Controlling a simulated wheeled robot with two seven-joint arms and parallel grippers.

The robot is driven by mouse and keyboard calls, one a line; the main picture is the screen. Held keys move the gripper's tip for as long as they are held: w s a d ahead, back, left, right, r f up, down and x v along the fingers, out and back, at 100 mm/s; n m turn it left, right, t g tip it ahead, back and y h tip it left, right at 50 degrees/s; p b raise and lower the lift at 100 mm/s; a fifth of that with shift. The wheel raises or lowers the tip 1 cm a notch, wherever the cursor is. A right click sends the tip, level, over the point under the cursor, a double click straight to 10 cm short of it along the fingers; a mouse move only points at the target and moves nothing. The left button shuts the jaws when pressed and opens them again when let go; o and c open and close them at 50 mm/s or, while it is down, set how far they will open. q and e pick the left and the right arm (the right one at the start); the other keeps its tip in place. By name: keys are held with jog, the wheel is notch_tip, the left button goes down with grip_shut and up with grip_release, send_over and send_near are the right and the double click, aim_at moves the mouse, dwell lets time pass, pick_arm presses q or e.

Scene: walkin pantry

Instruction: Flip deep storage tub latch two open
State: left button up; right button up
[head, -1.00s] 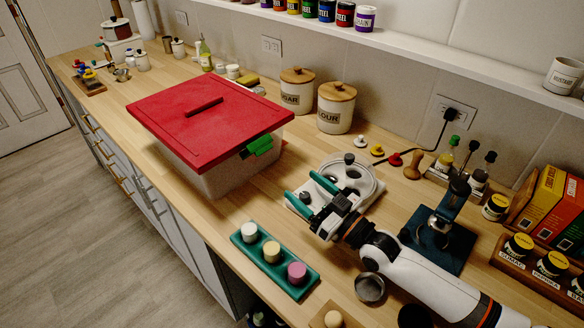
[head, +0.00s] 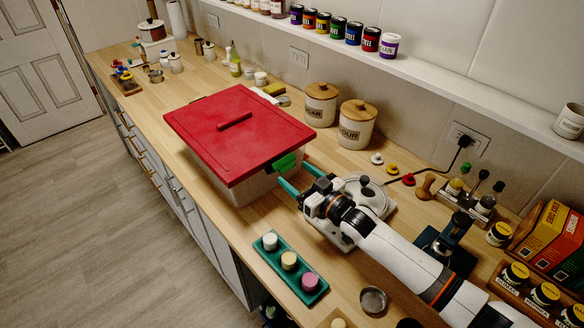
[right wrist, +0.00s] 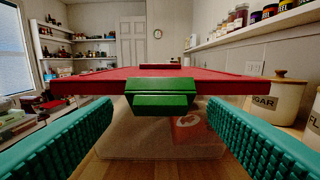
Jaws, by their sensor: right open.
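The deep storage tub (head: 250,189) stands on the wooden counter, with translucent walls and a red lid (head: 240,134) with a raised bar handle. A green latch (head: 285,162) hangs at the lid's near right edge; in the right wrist view the latch (right wrist: 161,95) is centred, overlapping the lid's rim and the tub's wall. My right gripper (head: 297,176) is open, with teal fingers pointing at the latch. In the right wrist view its fingers (right wrist: 160,135) lie to either side of the latch, apart from it. The tub's far side is hidden. My left gripper is not in view.
Sugar and flour canisters (head: 355,126) stand behind the tub to the right. A white round device (head: 365,190) sits under my right forearm. A teal tray (head: 290,271) with three coloured pegs lies near the front edge. A shelf (head: 430,70) runs along the wall.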

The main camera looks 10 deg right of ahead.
jog(key=shift+x, duration=1.35)
jog(key=c, duration=0.6)
jog(key=t+b, duration=0.1)
jog(key=b, duration=0.2)
jog(key=f+t+y+b, duration=0.1)
jog(key=b, duration=0.3)
jog(key=shift+s+d+f+y, duration=0.2)
jog(key=shift+s+f+y, duration=0.05)
jog(key=shift+f+y, duration=0.05)
jog(key=o, duration=0.6)
